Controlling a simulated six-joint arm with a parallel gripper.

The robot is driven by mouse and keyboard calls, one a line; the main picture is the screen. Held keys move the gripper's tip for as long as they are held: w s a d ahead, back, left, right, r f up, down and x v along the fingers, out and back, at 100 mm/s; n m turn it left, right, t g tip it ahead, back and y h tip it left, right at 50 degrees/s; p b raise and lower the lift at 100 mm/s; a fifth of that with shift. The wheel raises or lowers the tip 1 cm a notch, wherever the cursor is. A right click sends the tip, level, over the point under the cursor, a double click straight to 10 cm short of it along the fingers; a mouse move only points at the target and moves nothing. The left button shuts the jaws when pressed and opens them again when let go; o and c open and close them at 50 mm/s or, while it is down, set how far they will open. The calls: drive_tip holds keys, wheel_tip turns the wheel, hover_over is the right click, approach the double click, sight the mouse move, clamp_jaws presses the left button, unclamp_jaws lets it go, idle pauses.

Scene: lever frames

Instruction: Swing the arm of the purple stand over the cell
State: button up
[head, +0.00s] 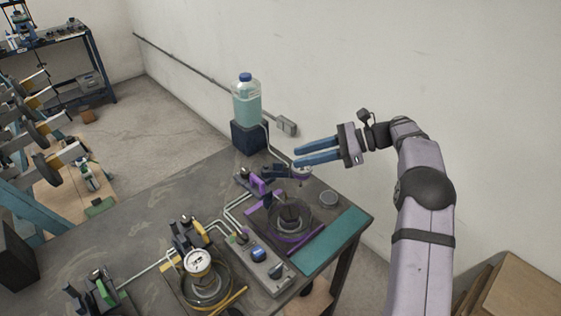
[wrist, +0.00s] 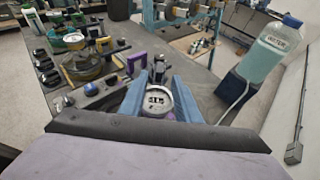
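The purple stand (head: 257,184) is on the dark bench, below and left of my gripper in the head view; a purple part of it also shows in the wrist view (wrist: 136,63). Its dark arm appears to reach right to a round pale head (head: 303,172). In the wrist view this round head (wrist: 157,101) shows between the blue fingers; contact cannot be told. The cell seems to be the dark round body within a purple ring (head: 291,214), in front of the stand, with the head off to its far side. My gripper (head: 298,157) is open, its fingers pointing left.
A bottle of teal liquid (head: 246,103) stands on a dark block (head: 249,137) behind. A gauge (head: 198,263) with a yellow-marked stand is at front left. A panel with knobs (head: 262,262) and a teal strip (head: 335,241) lie near the cell. The wall is behind.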

sight(282, 162)
drive_tip(key=shift+s+a+f+p, duration=0.1)
drive_tip(key=shift+a+p, duration=0.2)
drive_tip(key=shift+a, duration=0.2)
drive_tip(key=p+x, duration=0.2)
drive_tip(key=x, duration=0.3)
drive_tip(key=shift+a+f+p, duration=0.3)
drive_tip(key=shift+a+f, duration=0.05)
drive_tip(key=shift+a, duration=0.3)
clamp_jaws()
